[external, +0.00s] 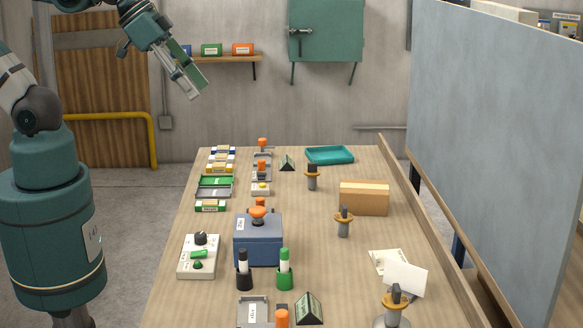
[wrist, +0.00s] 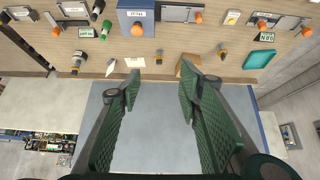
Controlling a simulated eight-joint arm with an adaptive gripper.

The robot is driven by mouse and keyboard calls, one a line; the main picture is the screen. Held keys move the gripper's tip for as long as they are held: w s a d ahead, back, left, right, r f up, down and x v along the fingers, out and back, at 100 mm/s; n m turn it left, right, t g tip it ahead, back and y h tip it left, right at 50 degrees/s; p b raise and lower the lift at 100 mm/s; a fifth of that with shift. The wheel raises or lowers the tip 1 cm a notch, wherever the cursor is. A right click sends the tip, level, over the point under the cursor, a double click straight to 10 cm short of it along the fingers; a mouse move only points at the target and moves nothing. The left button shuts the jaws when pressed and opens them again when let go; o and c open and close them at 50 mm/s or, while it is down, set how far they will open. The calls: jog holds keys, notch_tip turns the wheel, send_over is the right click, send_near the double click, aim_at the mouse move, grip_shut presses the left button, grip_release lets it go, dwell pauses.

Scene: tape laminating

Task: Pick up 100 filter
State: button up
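No label reading "100" is legible, so I cannot tell which item is the 100 filter. Several small labelled packs lie at the table's far left, among them a blue-and-white pack (external: 222,151), a yellow-and-white pack (external: 219,169) and a green-and-white pack (external: 210,206). My gripper (external: 195,92) is raised high, beyond the table's left edge and well apart from the packs. In the wrist view my gripper (wrist: 160,78) has its two green fingers wide apart with nothing between them.
The table carries a blue machine (external: 258,240), a control box (external: 199,256), a cardboard box (external: 364,198) and a teal tray (external: 329,155). A grey panel (external: 490,130) stands along the right.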

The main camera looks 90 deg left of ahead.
jog(key=w, duration=0.1)
jog(key=n+g+b, duration=0.4)
jog(key=n+g, duration=0.1)
jog(key=n, duration=0.8)
send_over(343, 206)
jog(key=s, duration=0.7)
notch_tip(343, 206, down, 15)
jog(key=w+f+n, duration=0.1)
jog(key=w+f, duration=0.1)
jog(key=f, duration=0.2)
jog(key=w+f+n+g+b, duration=0.1)
jog(key=w+f, duration=0.1)
jog(key=f, duration=0.2)
jog(key=w+f+n, duration=0.2)
jog(key=f, duration=0.2)
jog(key=shift+w+f+g+b, duration=0.15)
jog(key=shift+w+g+b, duration=0.15)
jog(key=shift+w+g, duration=0.1)
jog(key=shift+w+f, duration=0.1)
jog(key=shift+f, duration=0.35)
jog(key=shift+f, duration=0.1)
jog(key=shift+f, duration=1.2)
